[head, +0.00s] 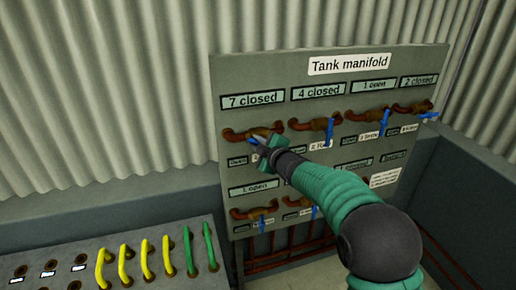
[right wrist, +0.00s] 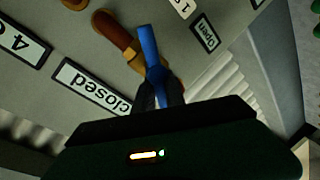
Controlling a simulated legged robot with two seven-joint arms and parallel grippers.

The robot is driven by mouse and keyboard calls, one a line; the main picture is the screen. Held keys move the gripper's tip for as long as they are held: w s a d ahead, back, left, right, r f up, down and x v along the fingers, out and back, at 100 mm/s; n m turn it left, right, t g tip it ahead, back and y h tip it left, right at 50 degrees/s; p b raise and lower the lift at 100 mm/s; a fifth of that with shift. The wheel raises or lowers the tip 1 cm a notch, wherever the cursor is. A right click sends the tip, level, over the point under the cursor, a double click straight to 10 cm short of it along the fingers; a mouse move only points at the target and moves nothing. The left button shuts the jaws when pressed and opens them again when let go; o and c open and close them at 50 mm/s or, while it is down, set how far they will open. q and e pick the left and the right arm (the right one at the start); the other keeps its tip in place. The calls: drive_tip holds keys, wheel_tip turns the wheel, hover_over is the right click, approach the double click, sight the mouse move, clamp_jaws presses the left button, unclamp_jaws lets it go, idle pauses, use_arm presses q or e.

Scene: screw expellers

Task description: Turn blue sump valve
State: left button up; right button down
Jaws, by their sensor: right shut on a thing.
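The Tank manifold panel (head: 235,75) carries several brown pipe valves with blue lever handles. My right gripper (head: 266,148) is at the leftmost valve of the top row, under the "7 closed" sign (head: 252,101). In the right wrist view its fingers (right wrist: 158,93) are shut on the blue handle (right wrist: 149,45) of that valve, whose brown pipe (right wrist: 115,38) shows beside it. The small name labels are too small or covered to read, so I cannot tell which valve is marked sump. My left gripper is not in view.
Other blue handles (head: 328,131) (head: 386,122) stick out to the right, and lower ones (head: 314,212) sit below. My right arm covers part of the lower row. A grey console (head: 150,240) with yellow and green cables (head: 187,250) stands at the lower left. Corrugated walls (head: 110,90) stand behind.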

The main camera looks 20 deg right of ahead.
drive_tip(key=shift+a+f+n, duration=0.1)
drive_tip(key=shift+f+n, duration=0.2)
idle(0.4)
drive_tip(key=c, duration=1.4)
unclamp_jaws()
drive_tip(key=shift+r, duration=0.15)
drive_tip(key=shift+s+b, duration=0.15)
drive_tip(key=shift+b, duration=0.15)
drive_tip(key=shift+b+v, duration=0.9)
drive_tip(key=shift+v, duration=7.35)
